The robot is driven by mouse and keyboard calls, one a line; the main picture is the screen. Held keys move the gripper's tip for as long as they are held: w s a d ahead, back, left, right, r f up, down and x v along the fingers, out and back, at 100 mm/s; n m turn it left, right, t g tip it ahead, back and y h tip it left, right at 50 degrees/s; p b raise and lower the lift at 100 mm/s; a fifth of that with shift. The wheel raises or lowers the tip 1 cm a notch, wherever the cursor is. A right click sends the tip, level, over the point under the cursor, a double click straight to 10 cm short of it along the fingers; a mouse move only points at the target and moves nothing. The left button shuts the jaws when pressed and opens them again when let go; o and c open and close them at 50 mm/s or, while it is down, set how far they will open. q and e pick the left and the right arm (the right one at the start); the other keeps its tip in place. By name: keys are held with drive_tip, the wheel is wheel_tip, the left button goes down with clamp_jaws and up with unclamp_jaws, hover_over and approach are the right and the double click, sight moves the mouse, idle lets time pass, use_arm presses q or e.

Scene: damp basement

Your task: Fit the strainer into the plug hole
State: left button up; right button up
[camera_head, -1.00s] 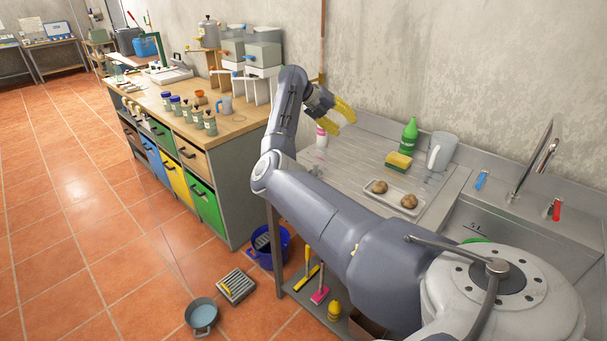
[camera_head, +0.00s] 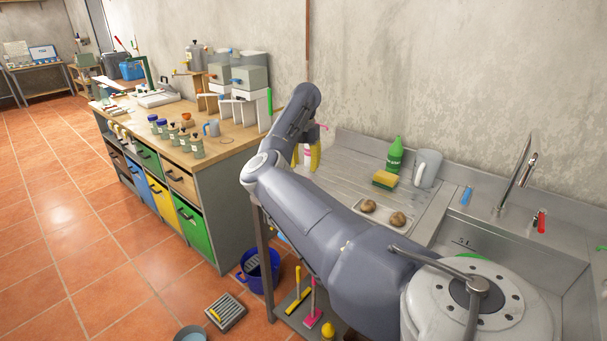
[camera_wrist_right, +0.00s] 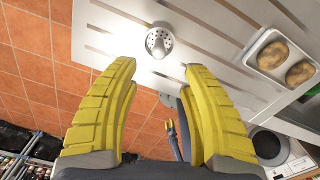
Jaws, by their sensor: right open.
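My right gripper (camera_head: 307,157) hangs with its yellow fingers down over the left end of the steel draining board (camera_head: 345,160). In the right wrist view the gripper (camera_wrist_right: 160,85) is open, with nothing between its fingers. A small round metal piece with holes, apparently the strainer (camera_wrist_right: 159,41), lies on the board ahead of the fingertips, apart from them. In the head view I cannot make out the strainer. The sink basin (camera_head: 478,240) is at the right, partly behind my arm; its plug hole is hidden.
A tray with two brown round items (camera_head: 382,213), a sponge (camera_head: 384,179), a green bottle (camera_head: 395,155) and a grey jug (camera_head: 427,168) stand right of the gripper. A pink-and-white bottle is partly behind the fingers. The tap (camera_head: 515,175) rises behind the sink.

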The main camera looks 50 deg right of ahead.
drive_tip(key=shift+f, duration=4.95)
drive_tip(key=shift+o, duration=0.3)
drive_tip(key=shift+a, duration=0.1)
clamp_jaws()
